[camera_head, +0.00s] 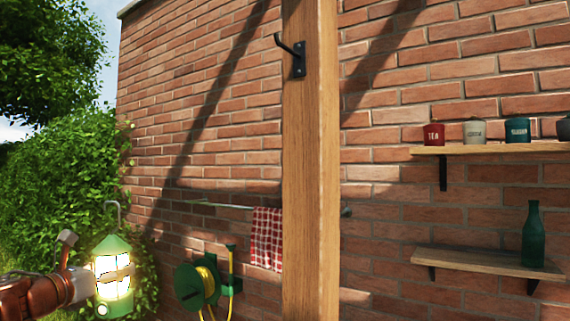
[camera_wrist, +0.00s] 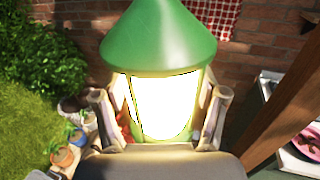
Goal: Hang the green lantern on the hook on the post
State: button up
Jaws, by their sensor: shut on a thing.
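The green lantern (camera_head: 113,247) is lit and upright at the lower left of the head view, with a grey wire hook standing up from its top. My gripper (camera_head: 92,279) is shut on its glowing body. In the wrist view the green cone roof of the lantern (camera_wrist: 158,40) fills the middle, with a finger of my gripper (camera_wrist: 162,112) on each side. The wooden post (camera_head: 310,180) stands right of the lantern, well apart from it. A black hook (camera_head: 290,47) is fixed near the top of the post and points left. It is empty.
A brick wall (camera_head: 220,120) stands behind the post. A green hose reel (camera_head: 197,285) and a checked towel (camera_head: 266,238) on a rail are between lantern and post. Shelves (camera_head: 490,148) with canisters and a green bottle (camera_head: 533,235) are at right. Potted plants (camera_wrist: 66,155) stand lower left.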

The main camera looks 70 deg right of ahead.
jog(key=s+d+r+m+g+p, duration=0.1)
jog(key=s+d+r+m+g, duration=0.3)
jog(key=s+r, duration=0.7)
jog(key=s+d+r+n+g+p, duration=0.1)
jog(key=s+d+r, duration=0.5)
jog(key=s+r, duration=0.45)
jog(key=s+a+r+m+g+y+p, duration=0.15)
jog(key=s+r, duration=0.35)
jog(key=s, duration=0.5)
jog(key=s+r+m+g+b, duration=0.15)
jog(key=s+r, duration=0.25)
jog(key=s, duration=0.7)
jog(key=s+a+r+m+g+p, duration=0.15)
jog(key=s+r, duration=0.35)
jog(key=s, duration=0.5)
jog(key=shift+n+g, duration=0.35)
jog(key=shift+g, duration=0.1)
jog(key=shift+w+d+b, duration=0.15)
jog(key=shift+w+d, duration=0.4)
jog(key=shift+w, duration=1.6)
jog(key=shift+w+d+b, duration=0.1)
jog(key=shift+w+d, duration=0.5)
jog(key=shift+w, duration=1.6)
jog(key=shift+w+d+b, duration=0.15)
jog(key=shift+w+d, duration=0.4)
jog(key=shift+w, duration=1.6)
jog(key=shift+w+d+r, duration=0.1)
jog(key=shift+w+r, duration=0.05)
jog(key=shift+w, duration=0.65)
